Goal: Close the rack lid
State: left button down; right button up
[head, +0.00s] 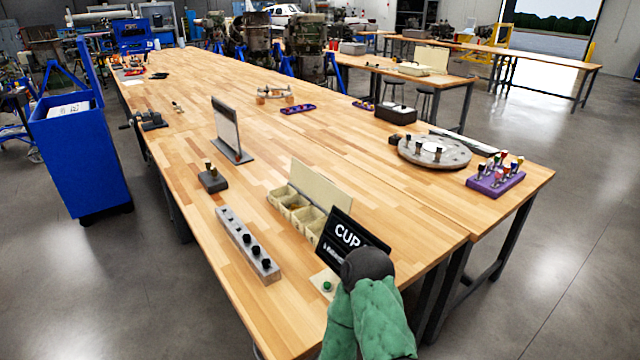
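The rack looks to be the cream box (290,207) with several open compartments near the front of the long wooden table. Its flat cream lid (318,184) stands raised and tilted along the far side, so the rack is open. One of my arms, in a green sleeve, comes in from the bottom right of centre, which I take for my right. Its dark rounded end (367,264) is to the right of and nearer than the rack, apart from the lid. The fingers are hidden. My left gripper is not in view.
A black sign (345,240) reading "CUR" stands between rack and arm, partly covered. A green button (327,286) is on a pale plate beside the arm. A grey block with black knobs (247,243) lies left of the rack. An upright panel (226,125) stands farther back.

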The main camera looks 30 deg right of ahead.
aim_at(321, 189)
jog(key=l+u, duration=0.15)
jog(key=l, duration=0.45)
jog(key=l+u, duration=0.1)
jog(key=l, duration=0.5)
jog(key=k+l+u, duration=0.15)
jog(key=l, duration=0.45)
jog(key=l+u, duration=0.15)
jog(key=l, duration=0.45)
jog(key=k+l+u, duration=0.1)
jog(key=l, duration=0.5)
